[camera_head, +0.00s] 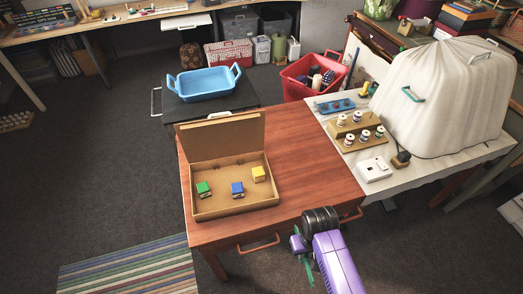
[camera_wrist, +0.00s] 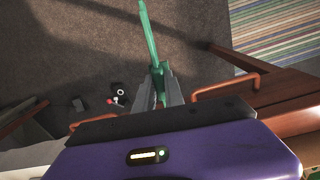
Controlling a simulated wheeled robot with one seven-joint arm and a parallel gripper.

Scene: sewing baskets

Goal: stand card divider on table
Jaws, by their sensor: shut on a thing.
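My gripper (camera_head: 301,245) is low in front of the wooden table (camera_head: 315,165), beyond its front edge and over the floor. In the wrist view its grey fingers (camera_wrist: 160,88) are shut on a thin green piece (camera_wrist: 149,32), which I take to be the card divider. The piece looks narrow, seen nearly edge-on, and sticks out past the fingertips. In the head view only slivers of the green piece (camera_head: 310,272) show beside the purple gripper body. Its full shape is hidden.
An open cardboard box (camera_head: 237,208) with green, blue and yellow blocks stands on the table's left part. The tabletop right of it is clear. Orange handles (camera_head: 258,245) project from the table's front. A white side table (camera_head: 420,160) with thread spools adjoins at right.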

